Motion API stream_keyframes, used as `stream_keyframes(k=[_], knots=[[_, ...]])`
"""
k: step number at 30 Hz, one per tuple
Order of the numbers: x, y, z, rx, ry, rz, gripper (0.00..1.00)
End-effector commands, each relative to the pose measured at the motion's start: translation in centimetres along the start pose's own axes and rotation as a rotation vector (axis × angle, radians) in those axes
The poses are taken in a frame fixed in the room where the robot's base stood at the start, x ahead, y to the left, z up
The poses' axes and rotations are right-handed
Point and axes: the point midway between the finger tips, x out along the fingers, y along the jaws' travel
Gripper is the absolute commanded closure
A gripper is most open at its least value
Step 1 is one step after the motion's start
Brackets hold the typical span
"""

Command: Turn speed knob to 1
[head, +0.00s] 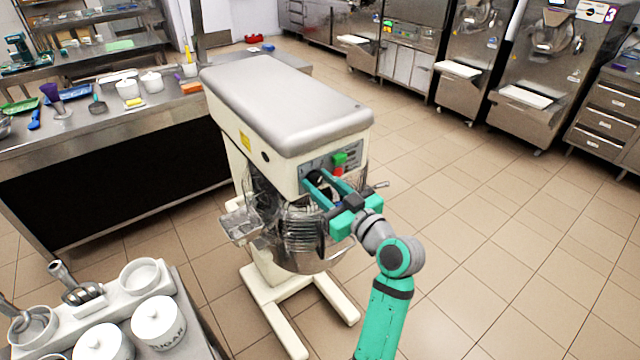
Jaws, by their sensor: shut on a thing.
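A large cream and grey stand mixer (285,105) stands on the floor in the middle of the head view. Its front control panel (350,160) carries a green button (340,158) with a red one (338,171) below it. My teal gripper (314,180) reaches the panel from the right, left of and below the buttons. Its fingers are shut on a dark round knob (316,177), the speed knob as far as I can tell. The fingers hide much of the knob, and its pointer and numbers are too small to read.
The mixer's wire guard and bowl (300,240) sit just below my gripper. A steel counter (110,130) with utensils is at the left. A cart (185,335) with white jars is at the lower left. Tiled floor (500,240) is clear at the right.

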Motion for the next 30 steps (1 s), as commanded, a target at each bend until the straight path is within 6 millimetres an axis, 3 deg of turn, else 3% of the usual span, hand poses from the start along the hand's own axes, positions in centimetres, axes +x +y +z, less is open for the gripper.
stream_keyframes(k=[30], knots=[[-0.05,-0.30,0.21,-0.892,-0.001,-0.001,0.88]])
